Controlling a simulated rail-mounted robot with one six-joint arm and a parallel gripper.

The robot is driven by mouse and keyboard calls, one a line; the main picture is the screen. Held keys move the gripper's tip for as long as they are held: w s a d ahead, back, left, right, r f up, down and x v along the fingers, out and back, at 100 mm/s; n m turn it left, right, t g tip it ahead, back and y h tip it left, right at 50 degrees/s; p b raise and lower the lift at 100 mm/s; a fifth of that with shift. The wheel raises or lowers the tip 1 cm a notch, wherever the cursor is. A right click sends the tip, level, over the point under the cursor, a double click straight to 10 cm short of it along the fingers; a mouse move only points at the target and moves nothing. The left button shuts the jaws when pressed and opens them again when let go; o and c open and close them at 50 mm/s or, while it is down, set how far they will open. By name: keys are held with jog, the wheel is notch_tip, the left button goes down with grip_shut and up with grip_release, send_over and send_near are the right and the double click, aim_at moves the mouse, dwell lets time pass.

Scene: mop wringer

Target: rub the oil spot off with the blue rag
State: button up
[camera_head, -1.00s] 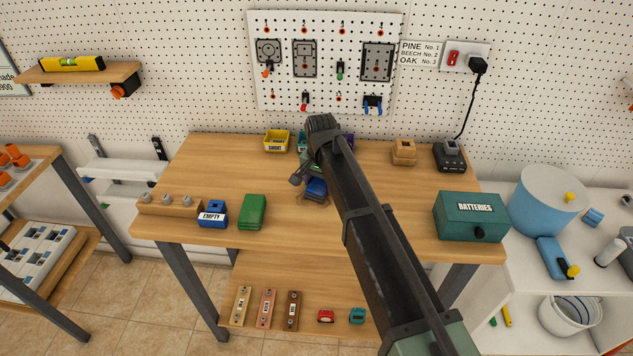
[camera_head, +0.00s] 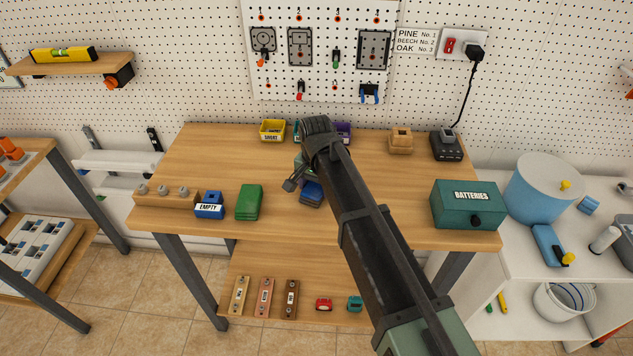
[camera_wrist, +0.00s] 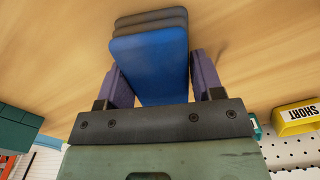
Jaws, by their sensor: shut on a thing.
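The blue rag (camera_head: 312,193) is a folded, layered block on or just above the middle of the wooden bench top. In the wrist view the rag (camera_wrist: 155,68) sits between the two purple fingers of my gripper (camera_wrist: 157,82), which is shut on it. In the head view my arm hides much of the gripper and part of the rag. I cannot make out the oil spot in either view; the rag or arm may cover it.
The workbench (camera_head: 390,205) carries a green block (camera_head: 249,202), a blue EMPTY bin (camera_head: 209,206), a yellow bin (camera_head: 272,131), a green BATTERIES box (camera_head: 467,205) and a charger (camera_head: 446,145). Bare wood lies left of the rag and between my arm and the box.

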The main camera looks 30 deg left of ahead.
aim_at(314, 199)
jog(key=shift+s+d, duration=0.45)
jog(key=shift+s, duration=0.3)
jog(key=shift+s+d, duration=0.4)
jog(key=shift+s, duration=0.35)
jog(key=shift+s+d, duration=0.45)
jog(key=shift+s, duration=0.3)
jog(key=shift+r, duration=0.1)
notch_tip(314, 199, up, 7)
jog(key=p, duration=0.7)
